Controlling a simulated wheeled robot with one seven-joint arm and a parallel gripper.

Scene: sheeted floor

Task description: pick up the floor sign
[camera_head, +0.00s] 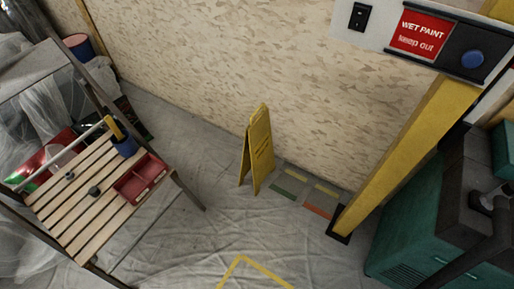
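The yellow floor sign (259,152) stands upright and folded out like an A-frame on the sheeted floor, close to the wooden board wall, near the middle of the view. Its broad face is turned to the right and carries markings too small to read. Nothing touches its top. My gripper is not in view.
A slatted wooden bench (87,203) holding a red tray (140,178) and a blue cup (123,146) stands at left. A yellow post (400,150) and a teal machine (408,240) stand at right. Coloured strips (290,187) lie beside the sign. The floor in front is clear, with yellow lines (240,262).

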